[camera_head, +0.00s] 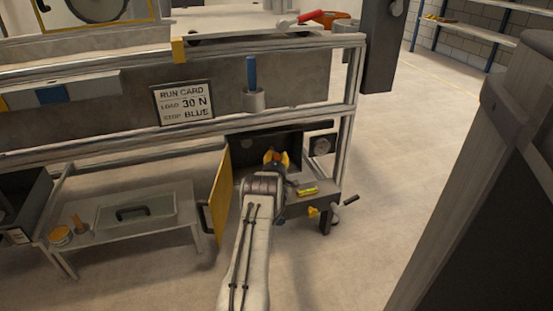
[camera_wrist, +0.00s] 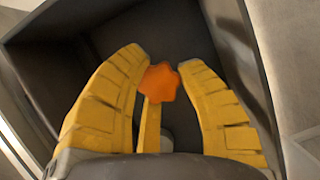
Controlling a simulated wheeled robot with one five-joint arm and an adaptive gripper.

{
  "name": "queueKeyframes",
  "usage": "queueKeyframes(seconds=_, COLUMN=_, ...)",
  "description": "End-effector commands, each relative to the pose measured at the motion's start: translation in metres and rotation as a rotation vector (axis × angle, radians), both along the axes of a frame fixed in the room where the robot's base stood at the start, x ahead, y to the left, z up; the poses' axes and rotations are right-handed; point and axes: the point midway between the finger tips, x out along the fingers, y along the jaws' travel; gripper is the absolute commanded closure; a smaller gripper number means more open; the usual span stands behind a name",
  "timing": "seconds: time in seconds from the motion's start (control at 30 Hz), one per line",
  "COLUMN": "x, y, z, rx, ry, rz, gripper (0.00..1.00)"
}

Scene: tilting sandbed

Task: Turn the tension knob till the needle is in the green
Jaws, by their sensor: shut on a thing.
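The orange lobed knob (camera_wrist: 160,84) shows in the wrist view inside a dark box-like compartment (camera_wrist: 90,35). In the head view my gripper (camera_head: 276,158) reaches into the open cabinet under the bench, and the knob is mostly hidden between the fingers. A small round dial (camera_head: 321,146) sits on a dark block at the cabinet's right. Its needle and any green band are too small to read.
A yellow door (camera_head: 217,190) stands open left of my arm. A level vial (camera_head: 308,190) and a crank handle (camera_head: 345,203) are at the right. A run card (camera_head: 183,103) reads load 30 N, stop blue.

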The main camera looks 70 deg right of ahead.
Motion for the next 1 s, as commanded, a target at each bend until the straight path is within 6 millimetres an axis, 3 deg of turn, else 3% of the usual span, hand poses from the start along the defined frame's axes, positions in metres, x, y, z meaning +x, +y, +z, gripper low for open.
queueKeyframes(seconds=0.47, x=0.0005, y=0.0003, z=0.0001, rx=0.057, ry=-0.079, rz=-0.007, gripper=0.97)
queueKeyframes(seconds=0.5, x=0.0006, y=0.0004, z=0.0001, rx=0.057, ry=-0.079, rz=-0.007, gripper=0.62)
queueKeyframes(seconds=0.8, x=0.0008, y=0.0003, z=0.0, rx=0.056, ry=-0.077, rz=-0.006, gripper=0.37)
queueKeyframes(seconds=1.0, x=0.0008, y=0.0003, z=0.0, rx=0.056, ry=-0.077, rz=-0.006, gripper=0.37)
